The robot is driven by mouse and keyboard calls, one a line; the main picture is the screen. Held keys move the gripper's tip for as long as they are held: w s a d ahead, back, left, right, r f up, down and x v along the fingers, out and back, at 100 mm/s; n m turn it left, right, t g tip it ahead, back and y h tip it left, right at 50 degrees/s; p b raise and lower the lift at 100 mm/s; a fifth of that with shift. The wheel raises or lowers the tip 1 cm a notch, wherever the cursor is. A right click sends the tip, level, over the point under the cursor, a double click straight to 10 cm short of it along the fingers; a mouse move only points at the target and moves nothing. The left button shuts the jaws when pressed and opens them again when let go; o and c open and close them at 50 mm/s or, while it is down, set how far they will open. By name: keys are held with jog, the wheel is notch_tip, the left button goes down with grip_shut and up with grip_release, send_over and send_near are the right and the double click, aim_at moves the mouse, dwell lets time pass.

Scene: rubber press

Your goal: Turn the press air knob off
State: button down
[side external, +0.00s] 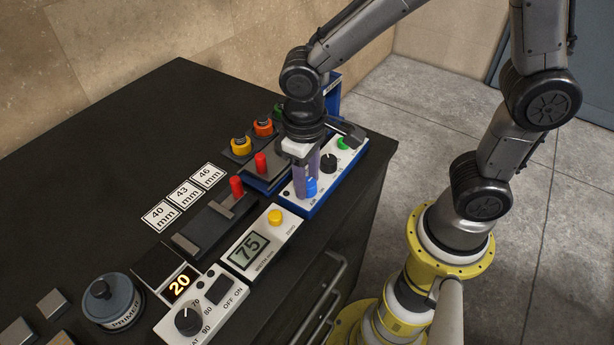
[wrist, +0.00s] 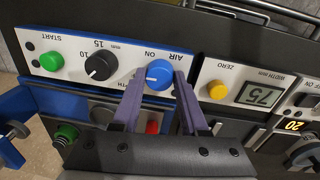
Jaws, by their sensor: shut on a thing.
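The blue air knob (wrist: 159,73) sits on the white panel of the press control box, by the printed AIR and ON labels, which appear upside down in the wrist view. A white mark on the knob points left there. In the side view the knob (side external: 311,187) shows beneath the purple fingers. My gripper (wrist: 158,80) is shut on the blue knob, one finger on each side; it also shows in the side view (side external: 305,182), pointing down at the panel. I cannot see an OFF label by this knob; the fingers may hide it.
On the same panel are a black dial (wrist: 99,66) and a green START button (wrist: 51,61). A width gauge (side external: 248,248) with a yellow button stands beside it. Red-handled tooling (side external: 237,187) and orange and yellow knobs lie behind. The black bench top (side external: 90,190) is clear at far left.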

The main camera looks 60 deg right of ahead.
aim_at(308, 187)
jog(key=n, duration=0.5)
jog(key=shift+r+n, duration=0.1)
jog(key=shift+n, duration=0.3)
dwell(0.4)
jog(key=shift+c, duration=2.2)
grip_release()
notch_tip(308, 187, up, 14)
jog(key=shift+s+a, duration=0.3)
